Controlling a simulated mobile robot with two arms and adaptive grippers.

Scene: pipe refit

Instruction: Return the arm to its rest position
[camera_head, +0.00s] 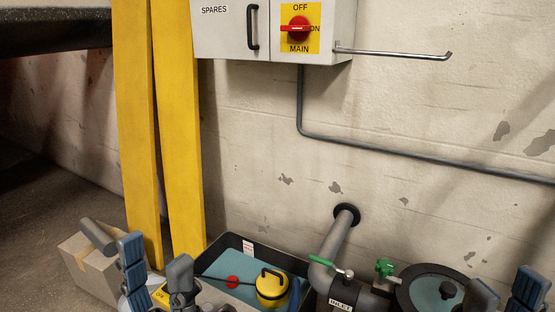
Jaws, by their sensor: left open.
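My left gripper (156,262) is at the lower left, in front of the cardboard box and the foot of the yellow posts. Its two fingers stand apart and I see nothing held between them. My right gripper (506,288) is at the lower right corner, beside the round dark-rimmed lid. Its fingers also stand apart, with nothing visible between them; its lower part is cut off by the frame edge.
A dark tray (231,240) holds a yellow canister (271,287) and a red round piece (232,282). A grey inlet pipe (333,240) with a green-handled valve leaves the wall. A round lid (425,288) lies right. A wall cabinet (227,35) has a rod sticking out.

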